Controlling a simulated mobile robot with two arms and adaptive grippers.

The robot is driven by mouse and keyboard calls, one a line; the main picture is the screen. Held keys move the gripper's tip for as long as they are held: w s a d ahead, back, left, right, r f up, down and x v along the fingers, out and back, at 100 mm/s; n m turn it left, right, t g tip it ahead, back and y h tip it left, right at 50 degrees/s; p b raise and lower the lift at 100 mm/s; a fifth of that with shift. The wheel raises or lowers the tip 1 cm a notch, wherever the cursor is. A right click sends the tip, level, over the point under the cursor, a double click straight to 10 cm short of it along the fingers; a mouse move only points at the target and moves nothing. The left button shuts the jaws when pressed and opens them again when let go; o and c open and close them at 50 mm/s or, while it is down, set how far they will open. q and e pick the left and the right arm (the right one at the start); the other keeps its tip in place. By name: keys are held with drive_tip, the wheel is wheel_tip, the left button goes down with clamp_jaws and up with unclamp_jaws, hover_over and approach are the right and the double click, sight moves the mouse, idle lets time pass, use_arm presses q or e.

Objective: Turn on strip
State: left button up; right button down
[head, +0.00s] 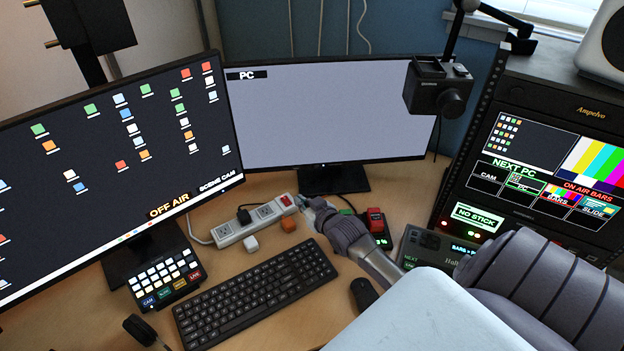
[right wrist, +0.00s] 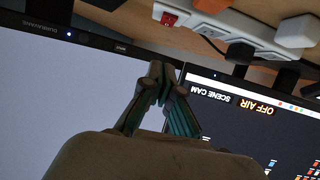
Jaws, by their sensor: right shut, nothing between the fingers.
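The white power strip (head: 232,228) lies slanted on the desk, between the left monitor and the middle screen. Its red switch (head: 286,200) is at the right end, and a black plug (head: 243,215) sits in a socket near the left end. In the right wrist view the strip (right wrist: 213,32) and switch (right wrist: 170,18) show at the top. My right gripper (head: 306,202) is shut and empty, its fingertips just right of the switch; I cannot tell whether they touch it. In the right wrist view its fingertips (right wrist: 157,70) appear apart from the switch. My left gripper is not in view.
An orange block (head: 288,225) and a white block (head: 250,244) sit in front of the strip. The keyboard (head: 255,292), button panel (head: 163,277) and mouse (head: 364,294) are nearer. A red object (head: 375,220) stands right of my gripper. The middle monitor (head: 325,115) stands behind.

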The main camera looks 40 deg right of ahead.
drive_tip(key=shift+s+a+r, duration=0.1)
drive_tip(key=shift+s+a, duration=0.05)
drive_tip(key=shift+s, duration=1)
drive_tip(key=shift+s+a+r, duration=0.1)
drive_tip(key=shift+s, duration=1.05)
